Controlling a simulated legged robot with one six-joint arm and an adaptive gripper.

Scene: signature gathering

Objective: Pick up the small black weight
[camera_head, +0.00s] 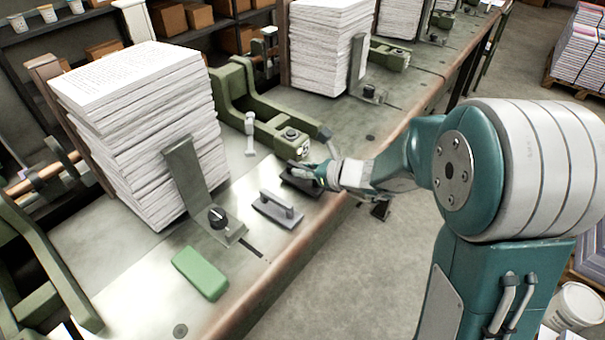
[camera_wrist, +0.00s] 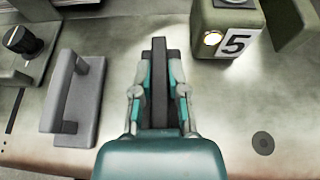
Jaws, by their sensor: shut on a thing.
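The small black weight (camera_wrist: 159,80) is a dark block with an upright bar along its top. In the wrist view it lies between the two fingers of my gripper (camera_wrist: 160,90), which is shut on its bar. In the head view the black weight (camera_head: 298,182) is at the table's front edge, partly hidden by my gripper (camera_head: 318,172). I cannot tell whether it is lifted off the table. A grey weight (camera_head: 277,209) with a similar handle stands to its left, apart from it; it also shows in the wrist view (camera_wrist: 73,100).
A tall paper stack (camera_head: 150,140) stands behind a metal stop with a black knob (camera_head: 217,217). A green block (camera_head: 200,272) lies nearer the front. A green machine part marked 5 (camera_wrist: 227,30) stands close behind my gripper on the right.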

